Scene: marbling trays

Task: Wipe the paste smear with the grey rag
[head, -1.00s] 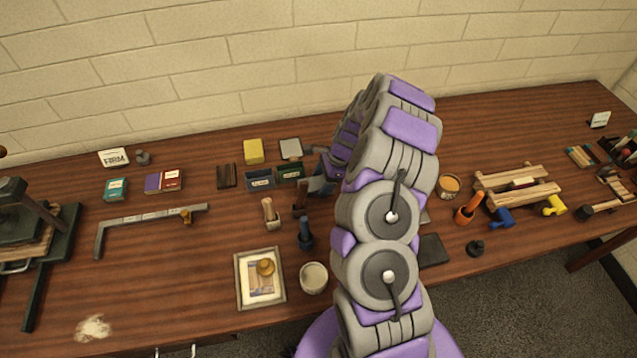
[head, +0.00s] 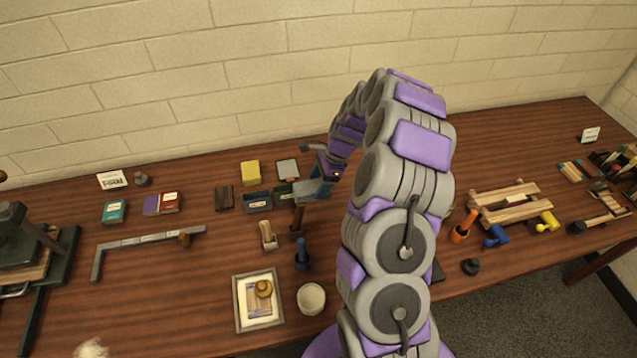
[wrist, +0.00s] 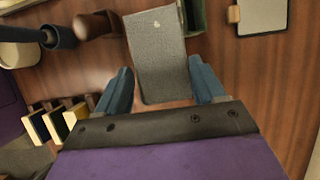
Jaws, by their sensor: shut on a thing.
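The paste smear (head: 92,348) is a pale, cream patch on the wooden table, at the bottom left edge of the head view and partly cut off. It is not in the wrist view. The grey rag (wrist: 158,55) is a textured grey rectangle with a small pale mark, between the two blue fingers of my gripper (wrist: 160,68). My gripper is shut on it.
A dark press (head: 25,245) stands at the left. Small boxes (head: 257,201) crowd beneath my gripper. Bare table lies around the smear.

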